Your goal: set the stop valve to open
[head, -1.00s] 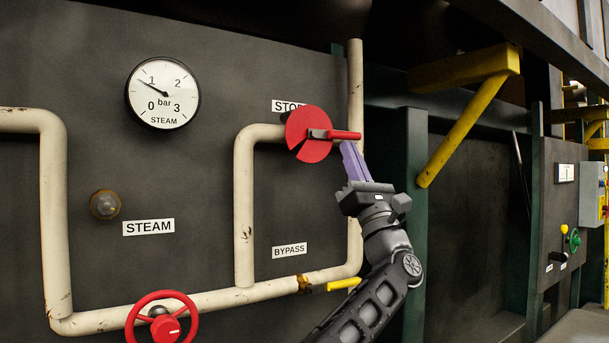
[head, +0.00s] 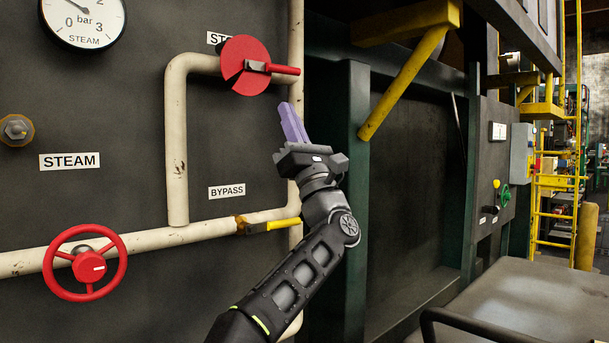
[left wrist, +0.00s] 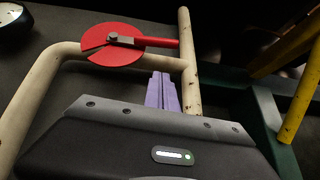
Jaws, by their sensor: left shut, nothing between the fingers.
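The stop valve (head: 243,60) is a red disc with a notch and a red lever handle (head: 285,70) that points right, lying across the vertical pipe. Its STOP label (head: 217,38) is partly hidden by the disc. The valve also shows at the top of the left wrist view (left wrist: 108,46). My left gripper (head: 292,122) has its purple fingers shut and empty, just below the lever's outer end. In the left wrist view the fingertips (left wrist: 163,77) are below the lever, with a gap between. My right gripper is not in view.
A red handwheel (head: 87,267), a yellow bypass lever (head: 283,225) and cream pipes (head: 176,140) are on the dark panel. A green post (head: 352,200) and a yellow brace (head: 405,80) stand right of my arm. A grey surface (head: 530,300) is at lower right.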

